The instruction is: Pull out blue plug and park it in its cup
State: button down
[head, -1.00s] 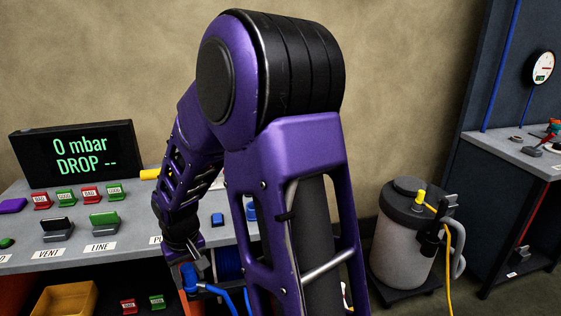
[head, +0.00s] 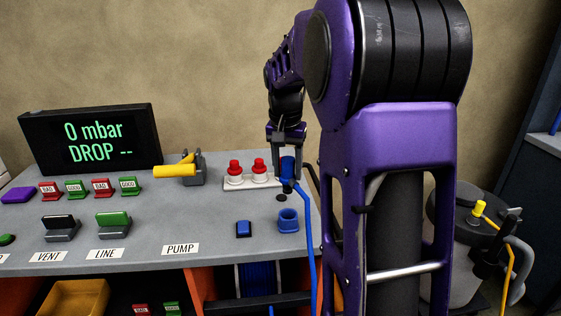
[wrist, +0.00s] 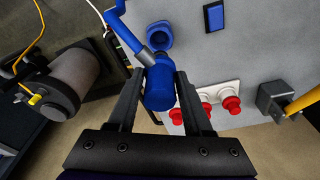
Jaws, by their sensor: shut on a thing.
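My gripper (head: 287,150) is shut on the blue plug (head: 288,168), above the right part of the grey bench. In the wrist view the blue plug (wrist: 160,88) sits between the two dark fingers of my gripper (wrist: 160,85), with its blue hose running up and left. The blue cup (head: 288,220) stands on the bench near its right front edge, empty as far as I see. The cup also shows in the wrist view (wrist: 159,35), just beyond the plug. A small dark round spot on the bench shows below the plug in the head view.
A blue button (head: 244,229) lies left of the cup. A yellow-handled valve (head: 175,170) is farther left. The blue hose (head: 309,250) hangs over the bench's right edge. A tank (head: 470,250) stands right.

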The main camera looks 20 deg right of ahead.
aim_at(288, 191)
jog(key=shift+w+d+r, duration=0.15)
jog(key=shift+w+r, duration=0.05)
jog(key=shift+s+f+b, duration=0.15)
jog(key=shift+f+b, duration=0.5)
notch_tip(288, 191, down, 4)
jog(key=b, duration=0.3)
jog(key=shift+f+b, duration=0.6)
jog(key=shift+f, duration=0.15)
jog(key=shift+f, duration=0.4)
jog(key=shift+f, duration=0.35)
jog(key=shift+f+b, duration=0.7)
jog(key=shift+f, duration=0.45)
jog(key=shift+c, duration=1.2)
grip_release()
